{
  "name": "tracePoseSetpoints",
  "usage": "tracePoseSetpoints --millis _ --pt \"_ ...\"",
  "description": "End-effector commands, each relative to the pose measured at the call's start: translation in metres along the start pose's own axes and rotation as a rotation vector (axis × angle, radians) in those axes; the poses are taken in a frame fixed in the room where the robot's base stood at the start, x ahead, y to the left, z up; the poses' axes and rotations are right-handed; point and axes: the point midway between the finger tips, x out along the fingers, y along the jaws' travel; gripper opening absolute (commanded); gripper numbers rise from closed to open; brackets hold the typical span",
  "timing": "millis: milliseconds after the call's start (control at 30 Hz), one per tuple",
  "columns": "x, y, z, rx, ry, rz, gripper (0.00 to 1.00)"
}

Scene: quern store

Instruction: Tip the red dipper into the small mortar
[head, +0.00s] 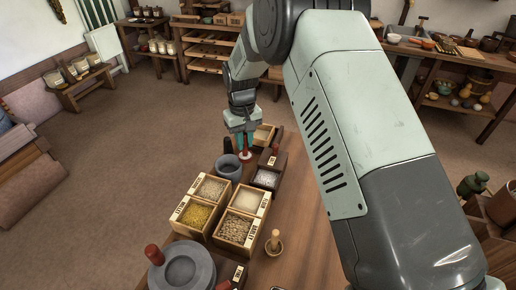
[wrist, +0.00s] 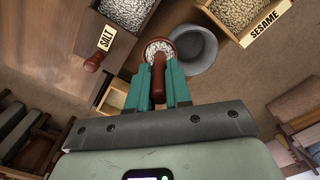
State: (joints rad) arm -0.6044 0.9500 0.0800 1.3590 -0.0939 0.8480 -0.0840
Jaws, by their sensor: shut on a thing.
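The red dipper (wrist: 158,76) is held by its handle between the teal fingers of my gripper (wrist: 160,92) in the wrist view. Its round bowl holds pale grains and looks level. The small grey mortar (wrist: 195,48) is just right of the dipper's bowl in that view; its visible inside looks empty. In the head view my gripper (head: 245,141) is shut on the dipper (head: 245,155), at the right side of the mortar (head: 229,168). The dipper's bowl is near the mortar's rim; whether they touch cannot be told.
A dark salt box (head: 265,179) with a red knob stands right of the mortar. Several wooden grain boxes (head: 209,190) stand in front. A grey quern (head: 182,272) and a wooden pestle (head: 274,243) are nearer. The tabletop (head: 300,225) is bare on the right.

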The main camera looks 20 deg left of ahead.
Motion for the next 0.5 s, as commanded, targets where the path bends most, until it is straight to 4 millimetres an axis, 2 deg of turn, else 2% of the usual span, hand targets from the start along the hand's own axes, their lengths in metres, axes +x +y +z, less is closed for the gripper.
tracePoseSetpoints --millis 100,233,367,500 --pt "-0.002 -0.025 -0.024 0.193 0.005 0.001 0.0" --pt "-0.004 -0.044 -0.039 0.345 0.01 -0.003 0.0" --pt "-0.005 -0.054 -0.045 0.417 0.015 -0.008 0.0" --pt "-0.005 -0.054 -0.043 0.434 0.049 -0.027 0.0"
